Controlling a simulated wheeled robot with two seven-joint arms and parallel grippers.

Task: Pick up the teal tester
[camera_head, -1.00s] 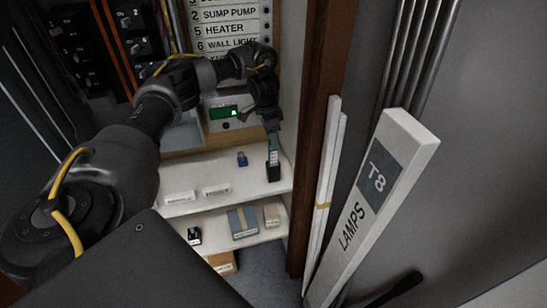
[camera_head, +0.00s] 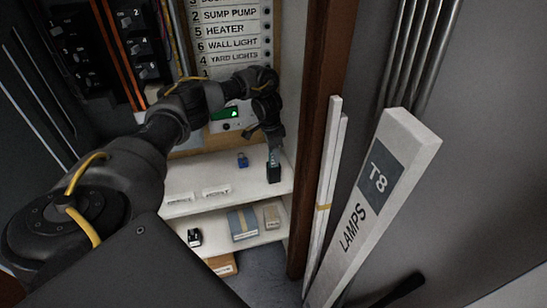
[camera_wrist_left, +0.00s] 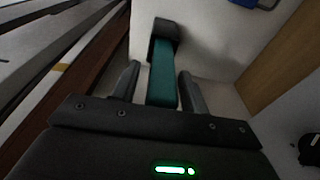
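The teal tester (camera_wrist_left: 162,82) stands with one end in a dark holder (camera_wrist_left: 164,30), which also shows at the right end of the upper shelf in the head view (camera_head: 273,172). In the head view only a sliver of the tester shows above the holder. My left gripper (camera_head: 272,145) is right over it, pointing down. In the left wrist view the two fingers of my left gripper (camera_wrist_left: 159,72) are apart, one on each side of the tester, with a visible gap on both sides. My right gripper is not in view.
A small blue item (camera_head: 243,160) and white labels lie on the upper shelf (camera_head: 235,180). Boxes (camera_head: 243,223) sit on the lower shelf. A brown post (camera_head: 318,130) and a leaning lamp box (camera_head: 370,205) stand to the right. A panel with a green display (camera_head: 226,113) is behind.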

